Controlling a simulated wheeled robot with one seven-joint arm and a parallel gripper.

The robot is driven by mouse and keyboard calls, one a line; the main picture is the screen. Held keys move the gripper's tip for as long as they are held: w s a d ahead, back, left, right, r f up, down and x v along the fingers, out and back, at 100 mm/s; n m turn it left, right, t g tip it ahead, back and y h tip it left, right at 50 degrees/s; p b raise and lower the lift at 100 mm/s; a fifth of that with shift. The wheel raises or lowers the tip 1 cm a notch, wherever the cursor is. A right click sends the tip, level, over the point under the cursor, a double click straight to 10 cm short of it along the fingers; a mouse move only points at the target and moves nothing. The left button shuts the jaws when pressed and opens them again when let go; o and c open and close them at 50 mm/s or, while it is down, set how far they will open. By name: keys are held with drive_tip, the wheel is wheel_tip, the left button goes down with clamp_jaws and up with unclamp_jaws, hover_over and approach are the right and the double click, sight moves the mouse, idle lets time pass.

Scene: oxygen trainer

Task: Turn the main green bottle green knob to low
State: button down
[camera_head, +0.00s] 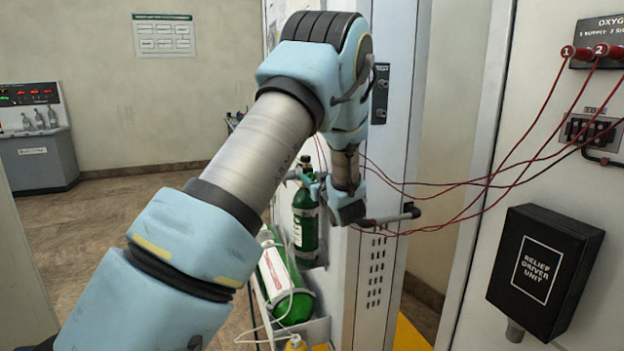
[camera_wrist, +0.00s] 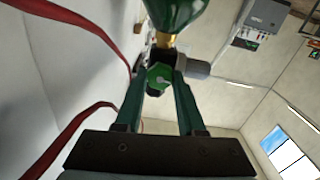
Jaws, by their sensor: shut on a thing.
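The upright green bottle (camera_head: 305,222) stands in a rack on the side of a white cabinet; its top is partly hidden by my wrist in the head view. In the wrist view the bottle's green body (camera_wrist: 176,14) hangs at the top, with a brass neck and dark valve below it. The green knob (camera_wrist: 159,77) is a small faceted piece with a pale pointer mark. My gripper (camera_wrist: 160,84) has one finger on each side of the knob and is shut on it. The fingertips are hidden in the head view. I cannot read the knob's setting.
A second green bottle (camera_head: 283,283) lies tilted in front, with a white tube. Red cables (camera_head: 450,190) hang close to my wrist on the right. A black relief driver unit (camera_head: 545,272) is on the right wall. Open floor lies at the left.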

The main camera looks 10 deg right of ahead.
drive_tip(key=m, duration=0.3)
drive_tip(key=shift+d+m+p, duration=0.1)
drive_tip(key=shift+m+p, duration=0.2)
drive_tip(key=shift+p, duration=0.05)
drive_tip(key=m+p, duration=0.1)
drive_tip(key=m, duration=0.3)
drive_tip(key=shift+m+p, duration=0.3)
drive_tip(key=m+p, duration=0.1)
drive_tip(key=m, duration=0.2)
drive_tip(key=shift+d+m, duration=0.1)
drive_tip(key=shift+m, duration=0.2)
drive_tip(key=m+p, duration=0.2)
drive_tip(key=m, duration=0.2)
drive_tip(key=shift+f, duration=0.1)
drive_tip(key=shift+m, duration=0.3)
drive_tip(key=c, duration=0.5)
unclamp_jaws()
drive_tip(key=s+d+b, duration=0.1)
drive_tip(key=s+b, duration=0.2)
drive_tip(key=s, duration=0.7)
drive_tip(key=shift+s, duration=0.4)
